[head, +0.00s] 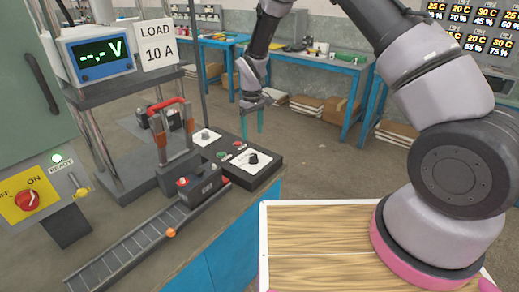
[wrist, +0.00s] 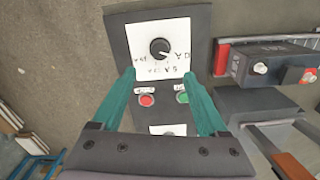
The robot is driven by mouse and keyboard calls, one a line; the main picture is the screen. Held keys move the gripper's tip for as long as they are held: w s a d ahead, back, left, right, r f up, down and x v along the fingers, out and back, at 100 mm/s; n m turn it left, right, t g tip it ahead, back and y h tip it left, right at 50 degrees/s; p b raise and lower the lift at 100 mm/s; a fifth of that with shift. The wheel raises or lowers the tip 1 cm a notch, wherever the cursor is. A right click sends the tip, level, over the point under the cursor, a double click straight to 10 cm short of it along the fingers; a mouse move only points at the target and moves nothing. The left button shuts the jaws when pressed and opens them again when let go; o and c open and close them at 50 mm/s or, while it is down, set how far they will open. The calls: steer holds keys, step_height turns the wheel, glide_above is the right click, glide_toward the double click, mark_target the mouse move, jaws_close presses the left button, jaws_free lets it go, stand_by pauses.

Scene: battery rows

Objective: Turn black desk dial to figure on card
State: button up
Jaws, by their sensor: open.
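The black desk dial (head: 252,158) sits on a white plate on the black control box (head: 262,175). In the wrist view, the dial (wrist: 159,47) has scale marks around it, upside down and too small to read surely; its pointer setting is unclear. The card (head: 157,44) reads "LOAD 10 A" and stands beside the blue meter. My gripper (head: 254,122) is open and points down above the box. In the wrist view, its teal fingertips (wrist: 160,75) are spread to either side of the dial plate's near edge, with nothing between them.
A red button (wrist: 147,100) and a green button (wrist: 183,98) lie between the dial and a second white plate (head: 205,137). A battery (head: 199,186) stands by a red-handled fixture (head: 172,137) and roller track (head: 130,240). The blue meter (head: 98,52) shows dashes and V.

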mark_target(253, 155)
step_height(253, 155, down, 10)
steer(key=shift+f, duration=0.2)
stand_by(0.3)
jaws_close()
